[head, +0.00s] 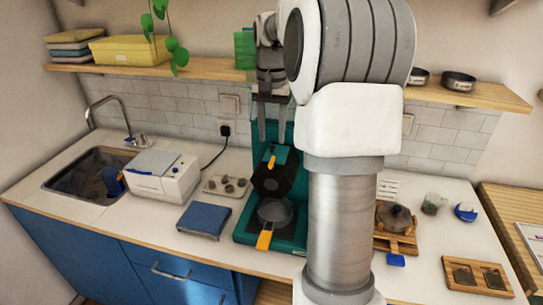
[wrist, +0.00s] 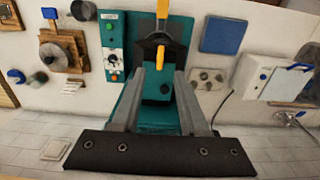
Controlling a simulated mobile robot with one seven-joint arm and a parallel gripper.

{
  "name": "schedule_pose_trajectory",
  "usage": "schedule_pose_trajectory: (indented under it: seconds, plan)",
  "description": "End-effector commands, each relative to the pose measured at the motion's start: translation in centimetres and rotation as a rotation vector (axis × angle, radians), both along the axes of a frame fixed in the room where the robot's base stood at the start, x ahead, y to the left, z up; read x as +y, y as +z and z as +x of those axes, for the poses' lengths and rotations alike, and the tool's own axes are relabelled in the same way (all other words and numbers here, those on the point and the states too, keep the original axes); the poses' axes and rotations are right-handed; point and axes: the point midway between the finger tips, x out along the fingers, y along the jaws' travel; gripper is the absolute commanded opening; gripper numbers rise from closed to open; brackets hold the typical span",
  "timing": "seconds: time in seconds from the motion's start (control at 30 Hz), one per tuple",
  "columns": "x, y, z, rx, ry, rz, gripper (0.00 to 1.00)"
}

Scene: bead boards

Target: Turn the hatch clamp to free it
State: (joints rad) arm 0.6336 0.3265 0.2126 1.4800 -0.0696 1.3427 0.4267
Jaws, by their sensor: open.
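A teal machine (head: 243,228) stands on the counter, with a dark hatch-like block (head: 272,181) on its front. A small orange lever (head: 270,162), which looks like the clamp, sits at the top of the dark block. It also shows as a yellow lever in the wrist view (wrist: 160,58). My gripper (head: 273,138) is open and empty, fingers pointing down, above and behind the lever. In the wrist view the lever lies just beyond and between the fingertips (wrist: 160,72), apparently apart from them. Whether the clamp is latched I cannot tell.
A pan (head: 274,212) with an orange handle sits on the machine's front. A panel with buttons (wrist: 113,48) stands beside it. A blue pad (head: 204,220), a knobbed tray (head: 227,186) and a white appliance (head: 162,178) lie left. My arm hides part of the counter to the right.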

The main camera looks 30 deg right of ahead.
Motion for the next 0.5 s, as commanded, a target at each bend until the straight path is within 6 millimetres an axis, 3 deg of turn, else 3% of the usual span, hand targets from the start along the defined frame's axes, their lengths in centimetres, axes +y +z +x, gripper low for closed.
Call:
schedule_pose_trajectory:
  seconds: [0.2, 0.5]
  plan:
    - [0.0, -4.3, -0.1, 0.003, 0.0, 0.002, 0.44]
    - [0.0, -6.7, 0.0, 0.001, 0.0, 0.001, 0.44]
